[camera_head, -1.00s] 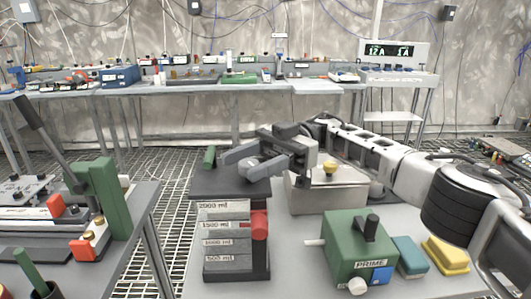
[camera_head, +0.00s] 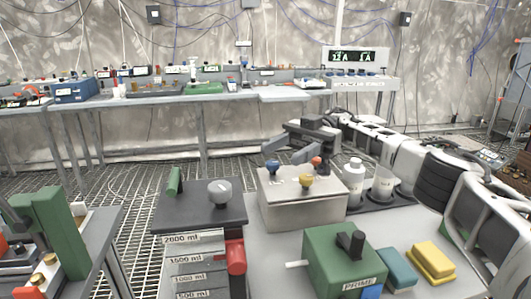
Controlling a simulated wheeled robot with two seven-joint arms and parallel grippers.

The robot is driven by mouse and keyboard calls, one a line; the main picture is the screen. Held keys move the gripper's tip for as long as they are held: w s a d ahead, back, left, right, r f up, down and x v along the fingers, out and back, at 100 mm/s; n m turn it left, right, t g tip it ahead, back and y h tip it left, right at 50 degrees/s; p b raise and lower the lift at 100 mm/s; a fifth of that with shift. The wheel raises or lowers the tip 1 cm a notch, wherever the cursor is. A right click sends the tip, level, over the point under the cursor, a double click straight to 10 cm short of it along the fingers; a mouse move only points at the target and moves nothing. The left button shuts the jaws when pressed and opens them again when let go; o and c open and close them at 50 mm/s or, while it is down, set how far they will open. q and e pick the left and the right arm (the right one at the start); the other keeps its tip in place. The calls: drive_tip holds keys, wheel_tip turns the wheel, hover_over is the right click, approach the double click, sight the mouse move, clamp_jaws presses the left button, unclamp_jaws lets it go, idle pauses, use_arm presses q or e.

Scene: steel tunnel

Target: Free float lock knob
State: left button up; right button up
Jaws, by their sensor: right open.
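A dark-topped box (camera_head: 197,215) with labels from 2000 ml to 500 ml stands at the near left of my table. A round grey knob (camera_head: 219,191) sits on its top, uncovered. A red knob (camera_head: 236,257) is on its right side, and a green handle (camera_head: 174,182) stands at its top left. No label reading float lock is legible. My right gripper (camera_head: 294,153) is open, above and behind the beige metal box, to the right of the grey knob and apart from it. My left gripper is not in view.
The beige box (camera_head: 290,210) bears blue, red and yellow knobs. White bottles (camera_head: 353,178) stand beside it under my arm. A green PRIME box (camera_head: 340,262), teal block (camera_head: 397,268) and yellow block (camera_head: 431,260) stand at the front right. Another bench with a green stand (camera_head: 62,235) is at left.

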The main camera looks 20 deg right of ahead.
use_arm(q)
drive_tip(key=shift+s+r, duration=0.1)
use_arm(e)
drive_tip(key=shift+o, duration=0.2)
wheel_tip(320, 180, up, 17)
drive_tip(key=n+t+h+p, duration=0.7)
drive_tip(key=n+h+p, duration=0.75)
drive_tip(key=n, duration=0.85)
hover_over(220, 186)
drive_tip(key=b, duration=0.2)
drive_tip(key=h, duration=0.2)
drive_tip(key=shift+m, duration=0.3)
wheel_tip(220, 186, down, 14)
drive_tip(key=shift+f+p, duration=0.15)
drive_tip(key=shift+p, duration=0.65)
drive_tip(key=shift+f, duration=0.65)
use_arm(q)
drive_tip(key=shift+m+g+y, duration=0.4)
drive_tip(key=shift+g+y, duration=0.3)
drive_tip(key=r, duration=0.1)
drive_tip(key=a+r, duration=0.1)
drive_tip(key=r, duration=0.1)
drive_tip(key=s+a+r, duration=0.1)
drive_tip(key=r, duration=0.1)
use_arm(e)
drive_tip(key=c, duration=1)
